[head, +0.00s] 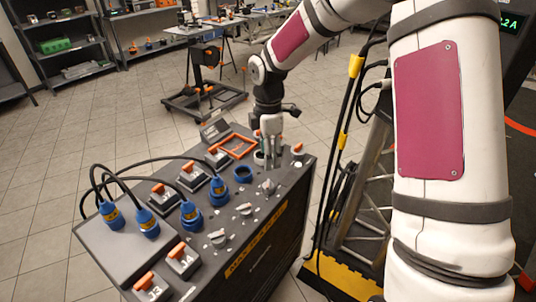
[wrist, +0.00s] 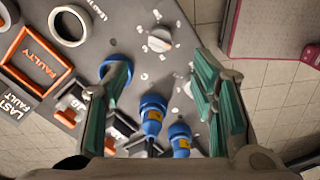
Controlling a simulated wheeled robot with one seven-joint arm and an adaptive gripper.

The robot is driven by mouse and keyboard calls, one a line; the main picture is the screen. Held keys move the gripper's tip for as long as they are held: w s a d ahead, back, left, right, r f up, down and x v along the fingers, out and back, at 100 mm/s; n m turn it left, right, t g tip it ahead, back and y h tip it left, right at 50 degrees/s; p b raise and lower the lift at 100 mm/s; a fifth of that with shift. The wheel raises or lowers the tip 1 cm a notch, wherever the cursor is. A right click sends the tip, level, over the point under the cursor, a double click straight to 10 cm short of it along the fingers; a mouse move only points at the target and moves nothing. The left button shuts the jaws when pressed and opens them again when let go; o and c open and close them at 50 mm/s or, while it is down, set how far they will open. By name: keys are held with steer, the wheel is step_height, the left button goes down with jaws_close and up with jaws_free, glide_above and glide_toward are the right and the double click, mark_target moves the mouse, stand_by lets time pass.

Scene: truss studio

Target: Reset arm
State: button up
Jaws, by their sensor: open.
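My gripper (head: 270,152) is over the far right part of the grey control panel (head: 130,245), pointing down. In the wrist view, my gripper (wrist: 163,72) has its two green-padded fingers wide apart with nothing held between them. The left finger partly covers an empty blue socket ring (wrist: 113,60). A white knob (wrist: 160,40) shows beyond the gap between the fingers. Two blue plugs (wrist: 152,113) with yellow labels sit in the panel between the fingers. My arm reaches in from the right in the head view.
The panel carries several blue plugs (head: 219,190) with looping black cables, orange-topped switches (head: 164,195), knobs (head: 220,238) and an orange frame (head: 237,146). A wheeled stand (head: 205,90) is behind. Shelves (head: 75,60) line the back. Open tiled floor lies left.

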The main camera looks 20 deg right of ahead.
steer(key=s+d+r+m+t+h+p, duration=0.1)
steer(key=s+r+m+t+h, duration=0.15)
steer(key=s+r+m, duration=1.4)
steer(key=s+r+m+t+y+p, duration=0.1)
steer(key=s+r+y, duration=0.1)
steer(key=s, duration=1.3)
steer(key=shift+s+a+r+t, duration=0.35)
steer(key=shift+r, duration=0.25)
